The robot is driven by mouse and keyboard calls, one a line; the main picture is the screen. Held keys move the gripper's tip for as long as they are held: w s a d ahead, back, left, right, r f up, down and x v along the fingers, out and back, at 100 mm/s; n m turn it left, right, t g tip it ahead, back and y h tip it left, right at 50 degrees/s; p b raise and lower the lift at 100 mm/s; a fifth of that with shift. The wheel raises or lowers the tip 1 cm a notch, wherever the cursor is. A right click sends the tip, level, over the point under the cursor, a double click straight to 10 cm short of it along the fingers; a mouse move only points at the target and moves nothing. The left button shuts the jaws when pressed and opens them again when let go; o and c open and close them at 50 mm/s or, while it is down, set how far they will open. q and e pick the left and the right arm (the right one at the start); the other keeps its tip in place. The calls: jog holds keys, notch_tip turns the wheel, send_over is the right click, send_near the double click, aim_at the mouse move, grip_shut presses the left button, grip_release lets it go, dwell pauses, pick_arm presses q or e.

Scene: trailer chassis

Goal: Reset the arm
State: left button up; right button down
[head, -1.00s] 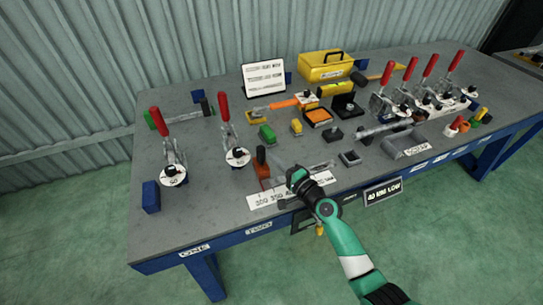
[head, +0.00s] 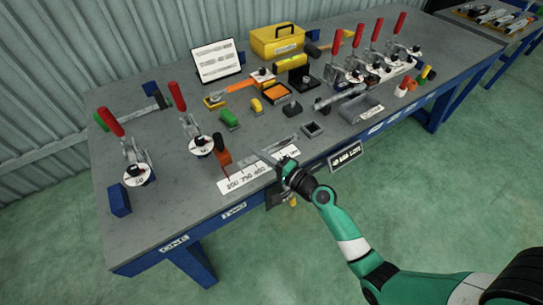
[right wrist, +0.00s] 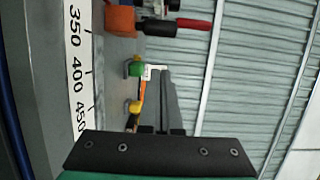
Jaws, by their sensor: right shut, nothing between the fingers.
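My right arm, green and white, reaches in from the lower right of the head view. Its dark gripper (head: 285,163) is over the front edge of the grey workbench (head: 170,205), beside the white printed ruler strip (head: 245,175). In the right wrist view the two dark fingers (right wrist: 168,80) lie together with nothing between them. The ruler strip also shows there at the left, with the marks 350, 400 and 450 (right wrist: 78,65). My left gripper is in no view.
Red-handled clamps stand at the bench's left (head: 135,165) and back right. A red-brown block (head: 222,160), a green block (head: 229,118), a grey tray (head: 361,108) and a yellow toolbox (head: 277,41) are on the bench. Open floor lies in front.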

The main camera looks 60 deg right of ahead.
jog(key=s, duration=0.4)
jog(key=shift+a, duration=0.2)
jog(key=shift+a, duration=0.1)
